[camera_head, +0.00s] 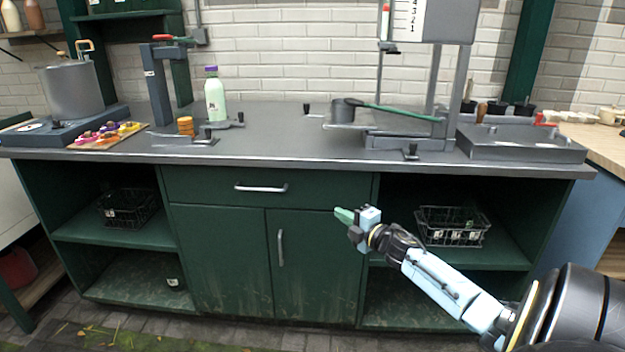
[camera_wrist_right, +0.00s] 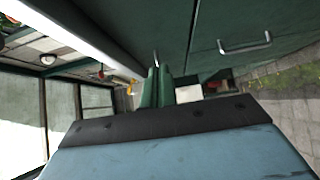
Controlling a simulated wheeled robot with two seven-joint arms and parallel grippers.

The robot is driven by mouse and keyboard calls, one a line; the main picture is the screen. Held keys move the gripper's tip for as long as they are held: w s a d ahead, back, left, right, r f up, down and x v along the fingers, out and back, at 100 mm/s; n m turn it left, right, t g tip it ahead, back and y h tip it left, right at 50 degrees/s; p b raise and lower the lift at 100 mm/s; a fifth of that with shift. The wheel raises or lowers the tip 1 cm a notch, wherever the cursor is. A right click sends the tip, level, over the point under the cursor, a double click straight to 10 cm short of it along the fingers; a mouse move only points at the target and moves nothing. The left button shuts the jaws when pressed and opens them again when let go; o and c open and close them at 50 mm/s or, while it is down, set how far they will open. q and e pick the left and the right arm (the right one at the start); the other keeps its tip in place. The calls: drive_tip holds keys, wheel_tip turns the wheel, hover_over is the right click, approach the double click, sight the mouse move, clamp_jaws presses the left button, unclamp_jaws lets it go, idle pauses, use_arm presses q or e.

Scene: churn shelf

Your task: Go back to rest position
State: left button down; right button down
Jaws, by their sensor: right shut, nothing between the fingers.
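My right gripper (camera_head: 343,215) is in front of the green cabinet, below the counter edge and near the top of the right cabinet door. Its green fingers are together with nothing between them. In the right wrist view, the green fingers (camera_wrist_right: 157,88) are side by side and point toward the underside of the counter edge. My right arm comes in from the lower right. My left gripper does not show in either view.
The grey counter (camera_head: 290,122) holds a milk bottle (camera_head: 215,97), a pot (camera_head: 72,88), a metal press stand (camera_head: 405,125) and a shallow tray (camera_head: 520,143). A wire basket (camera_head: 452,226) sits on the right shelf behind my arm. A drawer handle (camera_head: 261,188) and a door handle (camera_head: 280,247) stick out.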

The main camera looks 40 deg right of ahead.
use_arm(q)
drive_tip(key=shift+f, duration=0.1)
use_arm(e)
drive_tip(key=shift+f, duration=0.1)
